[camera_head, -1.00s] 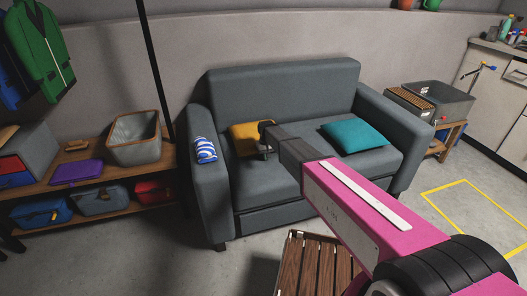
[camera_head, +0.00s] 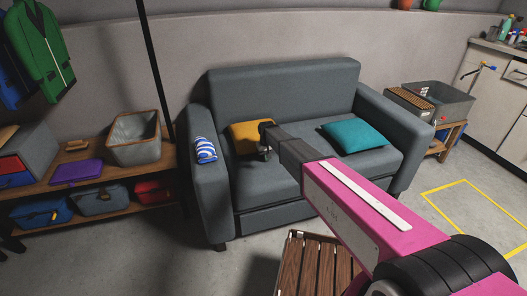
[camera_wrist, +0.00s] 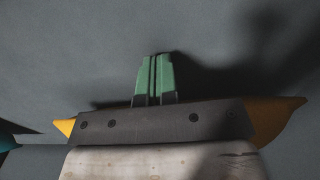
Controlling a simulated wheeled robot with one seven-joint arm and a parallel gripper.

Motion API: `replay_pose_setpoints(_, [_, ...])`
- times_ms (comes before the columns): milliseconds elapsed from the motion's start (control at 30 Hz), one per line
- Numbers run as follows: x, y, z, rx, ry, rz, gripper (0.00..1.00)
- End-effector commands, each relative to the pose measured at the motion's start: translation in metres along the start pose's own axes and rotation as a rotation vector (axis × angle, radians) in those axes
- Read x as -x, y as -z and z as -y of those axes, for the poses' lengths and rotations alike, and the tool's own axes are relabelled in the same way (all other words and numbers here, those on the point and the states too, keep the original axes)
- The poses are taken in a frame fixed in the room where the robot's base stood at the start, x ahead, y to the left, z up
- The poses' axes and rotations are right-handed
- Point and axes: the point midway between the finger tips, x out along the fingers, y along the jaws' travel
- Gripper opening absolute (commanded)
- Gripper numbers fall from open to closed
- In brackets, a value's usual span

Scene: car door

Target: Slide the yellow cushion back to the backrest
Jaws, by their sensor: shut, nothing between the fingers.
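The yellow cushion (camera_head: 245,136) lies on the left part of the grey sofa's seat, close to the backrest (camera_head: 285,90). Its right part is hidden behind my arm in the head view. My gripper (camera_head: 265,154) is at the cushion's front right, pointing down; whether it touches the cushion is hard to tell. In the wrist view the green fingers (camera_wrist: 153,80) are shut with nothing between them, against grey fabric. Yellow corners of the cushion (camera_wrist: 275,118) show on both sides of the dark wrist body, which hides its middle.
A teal cushion (camera_head: 355,134) lies on the right of the seat. A blue-and-white striped item (camera_head: 205,150) hangs over the left armrest (camera_head: 212,185). A slatted wooden table (camera_head: 315,265) stands in front, below my arm. A low shelf (camera_head: 100,170) is at the left.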

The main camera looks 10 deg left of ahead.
Motion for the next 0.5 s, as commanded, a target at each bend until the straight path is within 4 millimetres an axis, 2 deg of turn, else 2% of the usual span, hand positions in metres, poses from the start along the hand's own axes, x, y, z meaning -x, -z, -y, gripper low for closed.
replay_pose_setpoints(267, [0.001, -0.011, 0.000, 0.000, 0.000, 0.000, 0.00])
replay_pose_setpoints(500, [0.018, -0.010, 0.000, 0.000, 0.000, -0.002, 0.00])
